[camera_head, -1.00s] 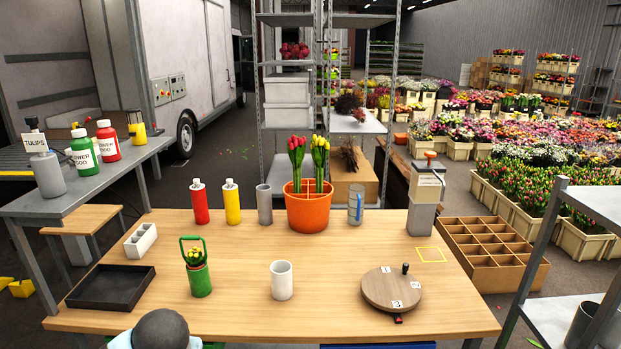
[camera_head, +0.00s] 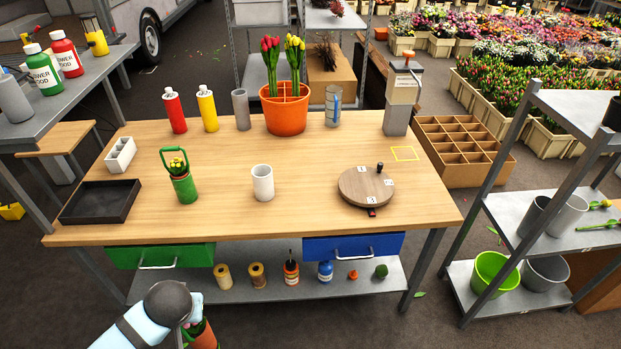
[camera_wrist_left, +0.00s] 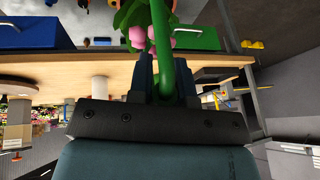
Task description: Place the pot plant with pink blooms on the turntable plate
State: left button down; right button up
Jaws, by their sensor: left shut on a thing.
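The pot plant with pink blooms (camera_wrist_left: 140,38) hangs from my left gripper, which is shut on its green hoop handle (camera_wrist_left: 162,50) in the left wrist view. In the head view my left gripper (camera_head: 190,322) is at the bottom, in front of the table. The plant's orange-brown pot (camera_head: 206,337) shows below it, cut by the frame edge. The round wooden turntable plate (camera_head: 352,187) sits at the right of the tabletop, with white marked tiles and a dark knob on it. My right gripper is not in view.
A green pot plant with yellow blooms (camera_head: 183,188), a white cup (camera_head: 262,183) and a black tray (camera_head: 100,218) stand on the table (camera_head: 225,225). An orange pot of tulips (camera_head: 285,112) stands behind. The front between cup and turntable is clear. Green (camera_head: 190,256) and blue (camera_head: 340,248) drawers are below.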

aim_at(366, 184)
jog(key=i+l, duration=0.15)
jog(key=l, duration=0.2)
jog(key=i+l+u, duration=0.1)
jog(key=l, duration=0.25)
jog(key=i+l, duration=0.15)
jog(key=l, duration=0.2)
jog(key=i+l, duration=0.15)
jog(key=l, duration=0.2)
jog(key=i+l+u, duration=0.1)
jog(key=l, duration=0.3)
jog(key=i+l, duration=0.15)
jog(key=l, duration=0.2)
